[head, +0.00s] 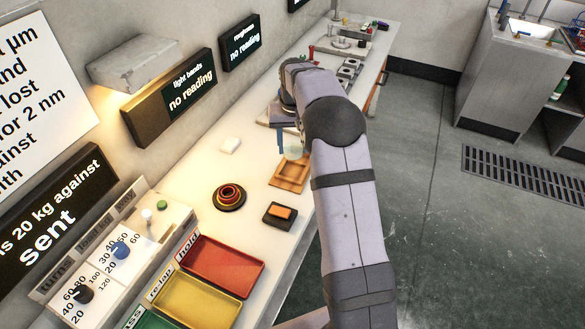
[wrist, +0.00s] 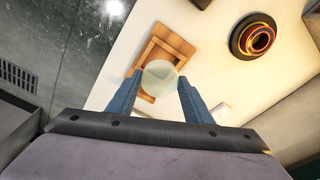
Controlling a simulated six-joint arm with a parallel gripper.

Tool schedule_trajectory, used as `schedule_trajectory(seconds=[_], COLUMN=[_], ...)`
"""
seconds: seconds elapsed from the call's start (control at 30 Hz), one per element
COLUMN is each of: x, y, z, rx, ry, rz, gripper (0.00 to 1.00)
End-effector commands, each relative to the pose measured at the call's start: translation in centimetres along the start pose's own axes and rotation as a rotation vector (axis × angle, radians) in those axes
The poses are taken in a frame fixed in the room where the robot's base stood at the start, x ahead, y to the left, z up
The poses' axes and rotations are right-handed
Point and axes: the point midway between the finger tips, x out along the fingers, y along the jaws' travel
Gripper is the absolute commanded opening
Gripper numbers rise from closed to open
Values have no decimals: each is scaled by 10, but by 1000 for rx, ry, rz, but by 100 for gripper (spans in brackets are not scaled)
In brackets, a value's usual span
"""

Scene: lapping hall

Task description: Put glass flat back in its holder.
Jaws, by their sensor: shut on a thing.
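The glass flat (wrist: 159,76) is a round, clear, pale disc between my blue fingertips in the wrist view. My gripper (wrist: 160,80) is shut on it. In the head view my gripper (head: 291,148) is just above the far part of a square wooden holder (head: 287,185). The holder also shows in the wrist view (wrist: 177,41), beyond the glass, with the glass overlapping part of it. The gap between glass and holder cannot be judged.
A dark round stand with red and gold rings (head: 229,196) and a black block with an orange top (head: 280,214) sit nearer on the bench. Red (head: 222,268) and yellow (head: 195,300) trays stand in front.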

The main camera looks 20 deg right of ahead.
Motion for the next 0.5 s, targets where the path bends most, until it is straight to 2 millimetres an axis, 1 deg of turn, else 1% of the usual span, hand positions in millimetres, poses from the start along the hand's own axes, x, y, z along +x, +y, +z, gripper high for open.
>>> schedule_trajectory(seconds=[0.1, 0.2, 0.37, 0.5], x=[0, 0, 1, 10], y=[-1, -1, -1, -1], z=[-10, -14, -15, -14], rx=[22, 34, 40, 40], ry=[1, 1, 1, -1], rz=[3, 5, 6, 6], gripper=[17, 17, 17, 17])
